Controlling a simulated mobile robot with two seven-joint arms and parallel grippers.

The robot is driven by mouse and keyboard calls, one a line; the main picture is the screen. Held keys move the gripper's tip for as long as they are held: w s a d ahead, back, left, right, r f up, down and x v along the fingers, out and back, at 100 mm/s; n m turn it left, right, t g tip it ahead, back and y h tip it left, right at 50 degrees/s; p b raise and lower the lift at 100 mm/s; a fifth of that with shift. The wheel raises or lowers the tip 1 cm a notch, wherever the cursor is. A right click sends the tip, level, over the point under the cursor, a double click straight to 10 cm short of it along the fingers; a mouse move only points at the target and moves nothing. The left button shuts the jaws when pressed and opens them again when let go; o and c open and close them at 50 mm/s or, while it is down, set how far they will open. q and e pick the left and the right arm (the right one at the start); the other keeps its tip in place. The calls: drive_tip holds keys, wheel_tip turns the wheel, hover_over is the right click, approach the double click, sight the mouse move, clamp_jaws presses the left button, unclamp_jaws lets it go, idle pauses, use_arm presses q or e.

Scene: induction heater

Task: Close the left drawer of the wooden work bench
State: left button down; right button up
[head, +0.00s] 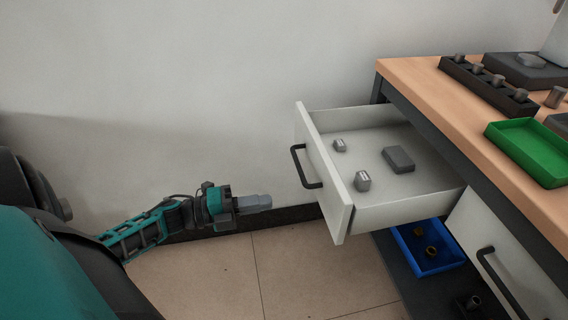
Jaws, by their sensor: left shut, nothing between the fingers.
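The left drawer (420,190) of the wooden work bench (415,83) is pulled far out toward the left. Its white front panel (325,190) carries a dark handle (303,166). Several small grey metal pieces lie inside it, among them a flat block (398,159) and a small upright piece (362,181). My left gripper (268,201) is shut and empty. It shows to the left of the drawer front and a little below the handle, apart from it in the picture. My right gripper is not in view.
A second drawer (500,250) with a dark handle is shut at the lower right. Below the open drawer, a blue tray (417,264) sits on a low dark shelf. A green tray (530,150) and a dark rack (487,86) stand on the bench top. The tiled floor (240,275) in front is clear.

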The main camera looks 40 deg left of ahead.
sight(329, 192)
use_arm(q)
drive_tip(key=b+x, duration=0.1)
drive_tip(key=x, duration=1.2)
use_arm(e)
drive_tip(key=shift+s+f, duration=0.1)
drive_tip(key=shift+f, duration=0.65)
use_arm(q)
drive_tip(key=shift+d, duration=0.1)
